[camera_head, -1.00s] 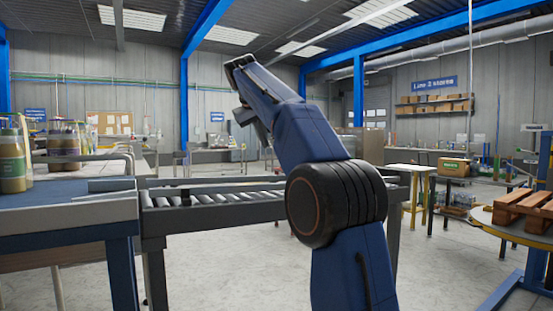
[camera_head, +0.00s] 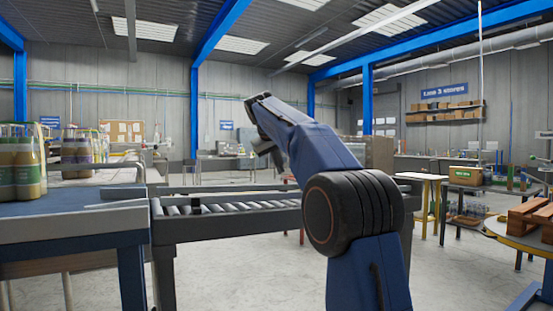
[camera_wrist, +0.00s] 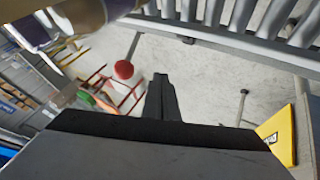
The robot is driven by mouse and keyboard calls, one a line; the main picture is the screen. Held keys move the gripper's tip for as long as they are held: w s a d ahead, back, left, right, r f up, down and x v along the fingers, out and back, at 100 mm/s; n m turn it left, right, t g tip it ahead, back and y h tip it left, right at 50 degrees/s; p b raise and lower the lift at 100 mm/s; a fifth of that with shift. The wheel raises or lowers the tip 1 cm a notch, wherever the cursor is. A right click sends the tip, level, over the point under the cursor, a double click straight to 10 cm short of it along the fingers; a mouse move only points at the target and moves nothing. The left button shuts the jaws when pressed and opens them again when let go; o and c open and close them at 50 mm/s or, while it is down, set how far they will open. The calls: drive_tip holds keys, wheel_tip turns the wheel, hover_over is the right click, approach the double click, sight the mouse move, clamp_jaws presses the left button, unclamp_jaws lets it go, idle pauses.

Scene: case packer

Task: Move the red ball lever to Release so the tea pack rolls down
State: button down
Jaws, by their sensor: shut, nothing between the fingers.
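The red ball (camera_wrist: 124,69) of the lever shows in the wrist view, on a thin grey stem. My gripper (camera_wrist: 160,82) is shut and empty, to the right of the ball in that picture, with a visible gap between them. In the head view my arm hides the fingers, and I cannot make out the lever. Packs of bottles (camera_head: 22,165) in clear wrap stand on the blue-topped table at left; I cannot tell whether one is the tea pack. A brown and pale object (camera_wrist: 85,18), cut by the frame, is close at the wrist view's top left. No Release mark is readable.
A roller conveyor (camera_head: 235,207) runs behind my arm from the blue-topped table (camera_head: 70,208); its rollers cross the wrist view's top right. A small dark block (camera_head: 196,205) is at its near edge. A yellow panel (camera_wrist: 280,136) is at the wrist view's right. Open floor lies below.

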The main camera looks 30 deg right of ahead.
drive_tip(key=shift+w+d+f, duration=0.1)
drive_tip(key=shift+w+d, duration=0.1)
drive_tip(key=shift+d, duration=0.95)
drive_tip(key=shift+w+d+f, duration=0.1)
drive_tip(key=shift+w+d, duration=0.05)
drive_tip(key=shift+d, duration=0.95)
drive_tip(key=shift+r, duration=0.1)
